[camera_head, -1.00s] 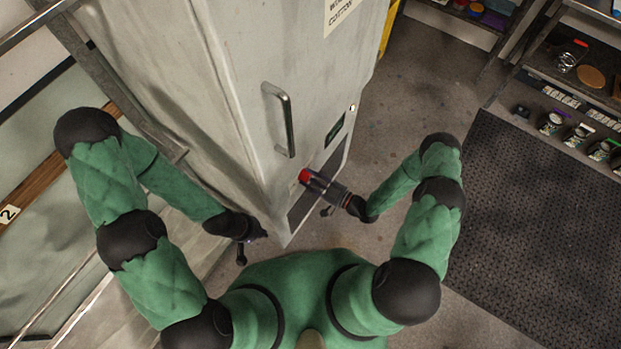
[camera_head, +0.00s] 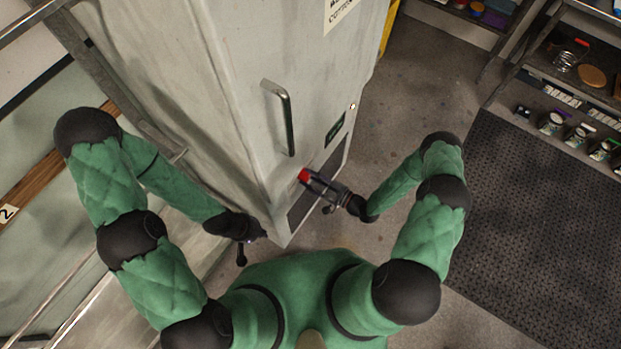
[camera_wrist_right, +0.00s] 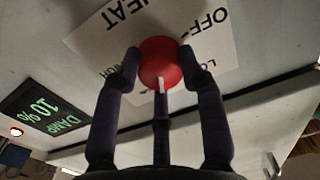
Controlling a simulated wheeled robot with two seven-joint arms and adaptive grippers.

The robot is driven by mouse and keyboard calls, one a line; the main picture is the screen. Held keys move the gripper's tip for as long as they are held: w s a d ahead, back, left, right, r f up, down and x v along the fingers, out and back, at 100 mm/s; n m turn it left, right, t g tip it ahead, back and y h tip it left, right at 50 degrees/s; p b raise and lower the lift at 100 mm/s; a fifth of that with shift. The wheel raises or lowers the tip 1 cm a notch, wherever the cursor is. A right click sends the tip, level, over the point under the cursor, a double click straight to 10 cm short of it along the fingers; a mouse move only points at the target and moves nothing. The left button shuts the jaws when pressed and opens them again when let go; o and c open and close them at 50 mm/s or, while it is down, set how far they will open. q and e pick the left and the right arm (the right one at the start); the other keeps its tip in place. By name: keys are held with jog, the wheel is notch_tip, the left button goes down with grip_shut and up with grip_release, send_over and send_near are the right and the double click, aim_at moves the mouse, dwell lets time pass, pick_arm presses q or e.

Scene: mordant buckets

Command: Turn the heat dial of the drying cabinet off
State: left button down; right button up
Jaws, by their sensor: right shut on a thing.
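The drying cabinet (camera_head: 245,100) is a tall pale grey box with a bar handle (camera_head: 284,118). Its red heat dial (camera_head: 303,175) is low on the front. In the right wrist view the round red dial (camera_wrist_right: 161,64) has a white pointer line towards the picture's bottom. The label plate (camera_wrist_right: 95,45) behind it reads HEAT and OFF upside down, with OFF up and right of the dial; other lettering is partly hidden. My right gripper (camera_wrist_right: 160,66) is shut on the dial, its fingers on both sides. My left gripper (camera_head: 250,246) is by the cabinet's lower left, apart from the dial; its fingers are unclear.
A display reading DAMP 10% (camera_wrist_right: 45,112) is beside the dial. Shelves with jars (camera_head: 580,130) stand at the right. A dark floor mat (camera_head: 545,220) lies there. Bare floor (camera_head: 415,90) is clear between cabinet and shelves.

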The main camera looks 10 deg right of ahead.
jog(key=n+b, duration=0.2)
jog(key=n, duration=0.5)
jog(key=shift+r, duration=0.15)
jog(key=n+b, duration=0.2)
jog(key=n, duration=0.4)
jog(key=shift+a+n, duration=0.1)
jog(key=shift+n, duration=0.2)
jog(key=n+b, duration=0.1)
jog(key=n, duration=0.2)
jog(key=n+b, duration=0.1)
jog(key=n, duration=0.2)
jog(key=shift+s+f+h, duration=0.15)
jog(key=shift+f+h, duration=0.05)
jog(key=shift+h, duration=0.1)
jog(key=n+b, duration=0.3)
jog(key=n, duration=0.2)
jog(key=shift+s+a+f+t, duration=0.1)
jog(key=shift+t, duration=0.2)
jog(key=shift+n, duration=0.3)
jog(key=o, duration=1.1)
jog(key=shift+o, duration=0.2)
